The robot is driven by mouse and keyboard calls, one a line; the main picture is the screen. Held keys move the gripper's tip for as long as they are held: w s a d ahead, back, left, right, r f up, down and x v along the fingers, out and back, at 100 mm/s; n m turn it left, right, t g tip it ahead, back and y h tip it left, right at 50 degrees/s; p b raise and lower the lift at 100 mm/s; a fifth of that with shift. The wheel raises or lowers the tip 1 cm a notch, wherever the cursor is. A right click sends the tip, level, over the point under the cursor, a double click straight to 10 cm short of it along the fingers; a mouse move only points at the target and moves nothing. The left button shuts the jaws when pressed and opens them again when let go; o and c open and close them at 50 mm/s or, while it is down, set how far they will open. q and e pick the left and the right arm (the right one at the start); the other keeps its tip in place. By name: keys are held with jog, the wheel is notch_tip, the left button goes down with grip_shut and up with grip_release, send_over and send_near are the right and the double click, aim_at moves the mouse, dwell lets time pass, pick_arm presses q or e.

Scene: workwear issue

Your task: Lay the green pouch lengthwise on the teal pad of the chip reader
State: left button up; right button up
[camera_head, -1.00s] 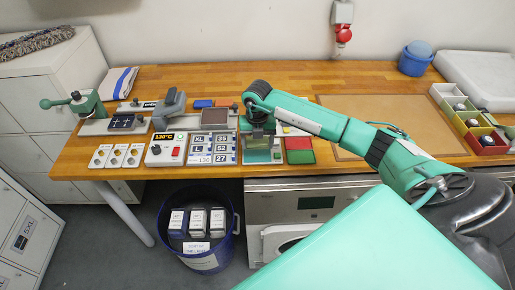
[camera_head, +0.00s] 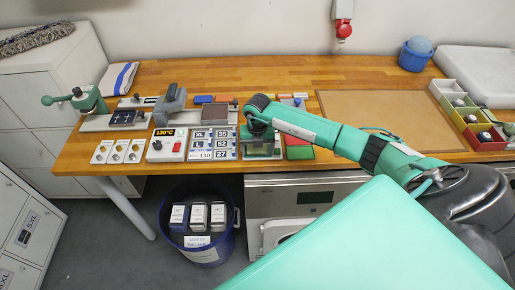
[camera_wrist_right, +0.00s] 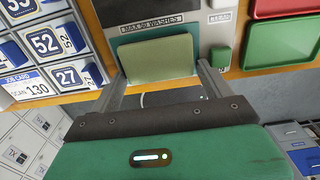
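The green pouch (camera_wrist_right: 157,60) is a flat olive-green piece in the right wrist view. It spans the gap between the fingers of my right gripper (camera_wrist_right: 160,68), with an edge at each fingertip, so the gripper looks shut on it. The chip reader (camera_wrist_right: 215,30) is a grey unit with a label about washes; its teal pad (camera_wrist_right: 150,21) shows just beyond the pouch. The pouch hides part of the pad, and I cannot tell whether they touch. In the head view my right gripper (camera_head: 262,147) is over the reader at the bench's front edge. My left gripper is not in view.
Red and green trays (camera_wrist_right: 267,38) lie right of the reader. A numbered card board (camera_head: 213,143) and a control box (camera_head: 167,146) stand left of it. A blue bin (camera_head: 200,250) is on the floor below. A bare brown mat (camera_head: 390,120) lies to the right.

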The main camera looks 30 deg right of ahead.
aim_at(257, 151)
jog(key=shift+r, duration=0.15)
notch_tip(257, 151, up, 12)
jog(key=b, duration=0.4)
jog(key=shift+b, duration=0.3)
